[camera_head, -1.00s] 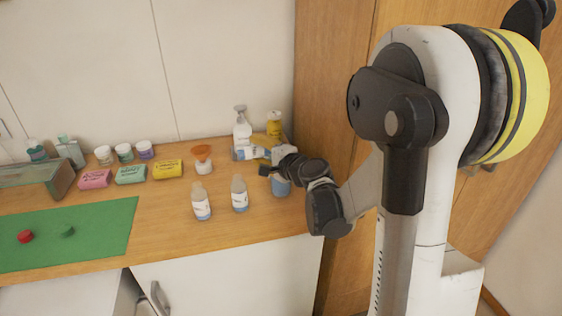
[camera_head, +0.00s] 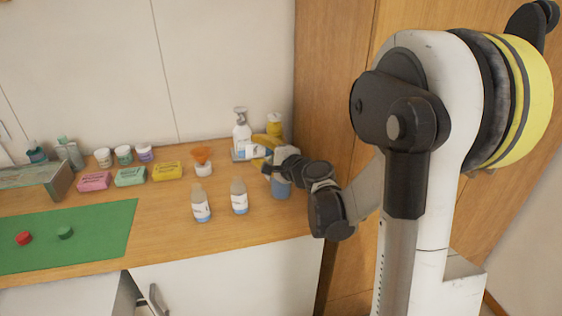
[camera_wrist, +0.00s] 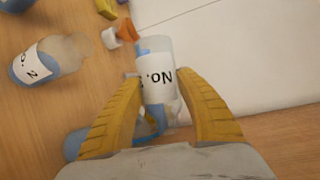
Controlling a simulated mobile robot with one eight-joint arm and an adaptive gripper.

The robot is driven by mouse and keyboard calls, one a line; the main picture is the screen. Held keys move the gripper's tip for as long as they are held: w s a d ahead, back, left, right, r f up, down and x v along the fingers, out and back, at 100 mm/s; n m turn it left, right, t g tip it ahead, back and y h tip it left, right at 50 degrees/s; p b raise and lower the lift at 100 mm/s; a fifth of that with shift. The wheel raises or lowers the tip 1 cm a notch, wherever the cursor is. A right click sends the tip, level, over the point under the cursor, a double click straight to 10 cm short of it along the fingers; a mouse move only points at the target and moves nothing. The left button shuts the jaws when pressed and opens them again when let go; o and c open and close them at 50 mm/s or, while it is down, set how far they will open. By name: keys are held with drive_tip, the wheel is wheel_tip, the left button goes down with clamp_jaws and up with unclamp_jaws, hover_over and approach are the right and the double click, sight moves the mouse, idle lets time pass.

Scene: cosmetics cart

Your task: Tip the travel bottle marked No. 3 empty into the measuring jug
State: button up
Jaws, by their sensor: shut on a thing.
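My gripper (camera_wrist: 160,108) is shut on a travel bottle (camera_wrist: 156,62), whose label reads "No." with the numeral hard to read. In the head view the bottle (camera_head: 256,152) lies tipped on its side, base to the left, with its neck end hidden by my gripper (camera_head: 271,165). In the wrist view a little blue liquid shows near its base. The blue-tinted measuring jug (camera_head: 281,189) stands on the counter just below my gripper. Part of it shows behind the fingers in the wrist view (camera_wrist: 76,145). I cannot see whether liquid is running out.
Two capped-off bottles (camera_head: 201,205) (camera_head: 239,197) stand left of the jug; one is marked 2 (camera_wrist: 40,66). Behind are a pump bottle (camera_head: 241,135), a yellow bottle (camera_head: 274,125) and an orange funnel (camera_head: 202,155). Red and green caps (camera_head: 24,238) (camera_head: 65,232) lie on a green mat (camera_head: 100,245).

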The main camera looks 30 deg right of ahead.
drive_tip(key=shift+s+d+r+m+t+y+b, duration=0.15)
drive_tip(key=shift+d+r+m+t+b, duration=0.25)
drive_tip(key=shift+m, duration=0.3)
drive_tip(key=shift+d+r+m+t+y+b, duration=0.1)
drive_tip(key=shift+r+m+t+y+b, duration=0.1)
drive_tip(key=shift+r+m+b, duration=0.4)
idle(1.1)
drive_tip(key=shift+d+m, duration=0.1)
drive_tip(key=shift+m, duration=0.4)
